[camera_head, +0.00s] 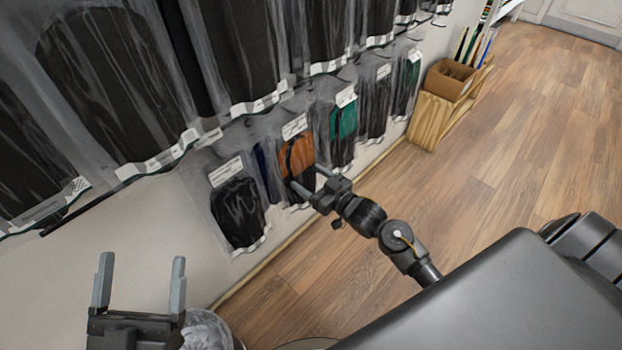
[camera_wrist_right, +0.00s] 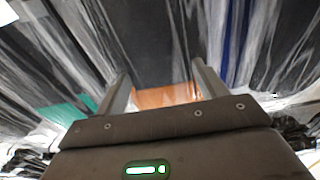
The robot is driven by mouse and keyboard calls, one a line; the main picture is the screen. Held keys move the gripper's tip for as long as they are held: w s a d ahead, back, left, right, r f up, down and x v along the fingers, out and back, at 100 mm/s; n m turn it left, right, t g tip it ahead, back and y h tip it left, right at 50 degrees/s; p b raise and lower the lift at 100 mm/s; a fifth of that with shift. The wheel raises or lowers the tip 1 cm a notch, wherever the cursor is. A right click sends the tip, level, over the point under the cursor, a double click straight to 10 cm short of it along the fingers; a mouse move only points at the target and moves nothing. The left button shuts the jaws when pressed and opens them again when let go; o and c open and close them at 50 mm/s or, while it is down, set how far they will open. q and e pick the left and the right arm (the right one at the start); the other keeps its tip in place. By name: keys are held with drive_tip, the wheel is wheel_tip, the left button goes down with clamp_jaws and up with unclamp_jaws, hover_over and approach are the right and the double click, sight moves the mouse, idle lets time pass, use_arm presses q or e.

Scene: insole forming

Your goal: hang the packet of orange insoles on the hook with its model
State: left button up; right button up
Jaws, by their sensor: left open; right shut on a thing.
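The packet of orange insoles (camera_head: 297,152) is at the lower row of the wall display in the head view, with a white label on top. My right gripper (camera_head: 310,180) is at its lower part and is shut on it. In the right wrist view orange (camera_wrist_right: 165,96) shows between the two fingers. Whether the packet's top is on a hook cannot be made out. A packet with green on it (camera_head: 343,122) hangs to its right and a black one (camera_head: 238,210) to its left. My left gripper (camera_head: 142,262) is open and empty at the lower left, away from the wall.
Large clear packets with black contents (camera_head: 115,85) hang in the row above. A cardboard box (camera_head: 449,79) sits on a wooden stand (camera_head: 432,118) by the wall at the back right. A bin with a clear liner (camera_head: 207,330) is beside my left gripper. The wooden floor (camera_head: 520,150) at right is clear.

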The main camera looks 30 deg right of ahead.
use_arm(q)
drive_tip(key=shift+r, duration=0.25)
use_arm(e)
drive_tip(key=shift+f, duration=0.1)
idle(0.3)
drive_tip(key=o, duration=1.1)
use_arm(q)
wheel_tip(320, 180, down, 7)
drive_tip(key=w+g+y+p, duration=0.1)
drive_tip(key=g+y+p, duration=0.1)
drive_tip(key=g+y, duration=0.1)
drive_tip(key=shift+r+g+p, duration=0.15)
drive_tip(key=shift+g+p, duration=0.15)
drive_tip(key=shift+g, duration=0.5)
use_arm(e)
drive_tip(key=v, duration=1)
drive_tip(key=shift+s+d, duration=0.15)
drive_tip(key=shift+s, duration=0.25)
use_arm(q)
drive_tip(key=shift+w, duration=0.1)
use_arm(e)
drive_tip(key=shift+f, duration=0.1)
